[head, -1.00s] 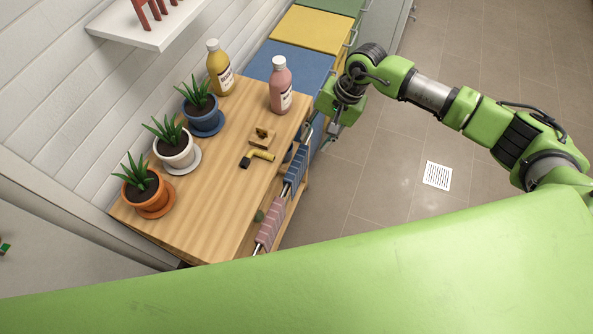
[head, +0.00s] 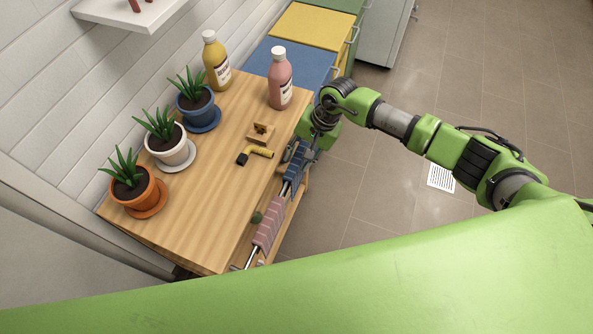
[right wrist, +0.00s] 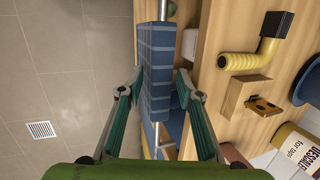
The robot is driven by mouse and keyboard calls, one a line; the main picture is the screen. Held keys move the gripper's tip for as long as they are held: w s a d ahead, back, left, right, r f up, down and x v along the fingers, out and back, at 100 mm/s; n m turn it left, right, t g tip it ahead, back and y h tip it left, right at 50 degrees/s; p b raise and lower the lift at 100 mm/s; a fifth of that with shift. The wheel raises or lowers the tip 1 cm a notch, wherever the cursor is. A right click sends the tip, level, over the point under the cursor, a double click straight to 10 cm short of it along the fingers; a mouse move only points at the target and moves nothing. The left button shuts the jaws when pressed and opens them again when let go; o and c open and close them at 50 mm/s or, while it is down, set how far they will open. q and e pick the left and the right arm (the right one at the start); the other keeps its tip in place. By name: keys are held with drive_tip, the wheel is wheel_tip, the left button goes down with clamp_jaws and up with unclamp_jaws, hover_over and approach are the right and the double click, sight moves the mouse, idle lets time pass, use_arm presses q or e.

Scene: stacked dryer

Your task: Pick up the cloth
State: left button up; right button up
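A blue striped cloth (head: 296,161) hangs over a metal rail along the right side of the wooden cart. A pink striped cloth (head: 268,224) hangs nearer on the same rail. My right gripper (head: 305,150) is at the blue cloth. In the right wrist view, the open fingers of this gripper (right wrist: 159,80) stand on either side of the blue cloth (right wrist: 155,55), with small gaps showing at the fingertips. The cloth still lies over its rail. My left gripper is in neither current view.
On the wooden top (head: 205,215) stand potted plants (head: 130,180), a yellow bottle (head: 216,62), a pink bottle (head: 280,82), a yellow-black pipe piece (head: 258,153) and a small wooden block (head: 261,131). Coloured cabinets (head: 295,60) stand behind.

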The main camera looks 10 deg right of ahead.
clamp_jaws()
wheel_tip(320, 180, up, 18)
drive_tip(key=p, duration=0.8)
